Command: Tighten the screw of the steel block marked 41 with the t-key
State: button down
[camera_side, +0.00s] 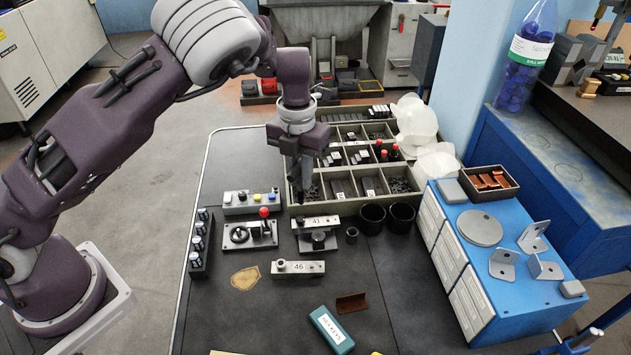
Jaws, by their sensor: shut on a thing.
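The steel block marked 41 (328,222) is a flat light bar lying on a darker steel piece in the middle of the bench. Its screw is a small round shape near the block's left end. My gripper (299,180) points down above that left end. It is shut on a slim dark thing, which looks like the t-key (300,197). The key's lower end is close to the screw; I cannot tell whether they touch. The jaws are dark and small here, and the key's handle is mostly hidden.
A block marked 46 (310,268) lies in front. A lever unit with a red knob (250,234) and a button box (252,202) stand left. Black cups (372,218) stand right. The compartment tray (345,150) is behind. A teal box (331,330) lies at the front.

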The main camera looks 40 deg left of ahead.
aim_at(299, 191)
jog(key=shift+a+n, duration=0.2)
jog(key=shift+n, duration=0.2)
jog(key=shift+s+f, duration=0.1)
jog(key=shift+f, duration=2.3)
jog(key=shift+f, duration=0.8)
